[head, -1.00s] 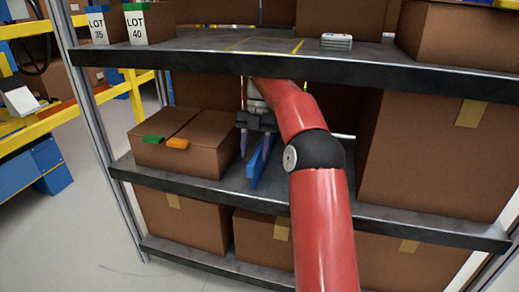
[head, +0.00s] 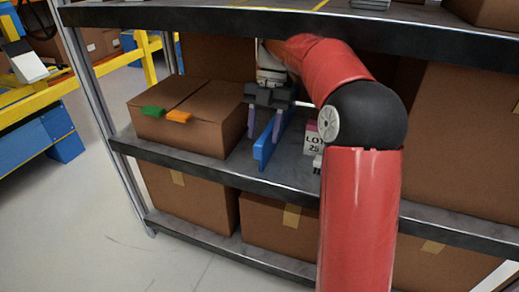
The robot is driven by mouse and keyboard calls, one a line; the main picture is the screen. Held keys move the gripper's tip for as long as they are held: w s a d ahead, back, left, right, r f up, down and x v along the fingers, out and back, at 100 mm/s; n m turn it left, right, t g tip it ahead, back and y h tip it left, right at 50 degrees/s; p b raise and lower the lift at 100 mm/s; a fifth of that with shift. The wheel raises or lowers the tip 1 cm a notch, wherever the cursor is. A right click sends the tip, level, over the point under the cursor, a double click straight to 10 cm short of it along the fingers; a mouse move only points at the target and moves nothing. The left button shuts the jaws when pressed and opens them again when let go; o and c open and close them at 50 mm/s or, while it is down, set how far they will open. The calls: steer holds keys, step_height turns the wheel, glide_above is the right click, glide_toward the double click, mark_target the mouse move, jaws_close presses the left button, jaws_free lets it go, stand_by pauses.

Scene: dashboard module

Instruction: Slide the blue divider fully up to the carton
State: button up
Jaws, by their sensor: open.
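The blue divider (head: 263,151) stands upright on edge on the middle shelf, running front to back. The brown carton (head: 190,132) is to its left, with a strip of bare shelf between them at the front. My gripper (head: 264,124) points down above the shelf, open, its two pale purple fingers apart. The left finger is near the carton's right side, and the right finger overlaps the divider in the picture. I cannot tell whether either finger touches the divider. The divider's rear part is partly hidden by the gripper.
A white LOT 25 label (head: 314,144) shows right of the divider, partly behind my red arm. The upper shelf (head: 250,20) hangs above. A large box (head: 460,150) fills the right.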

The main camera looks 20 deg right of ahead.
mark_target(260, 143)
steer(key=shift+s+a+f+b, duration=0.4)
steer(key=shift+s+a+f, duration=0.45)
steer(key=shift+s+f, duration=0.25)
steer(key=shift+s+a+f, duration=0.1)
steer(key=shift+s+f, duration=0.1)
steer(key=shift+f, duration=0.1)
jaws_close()
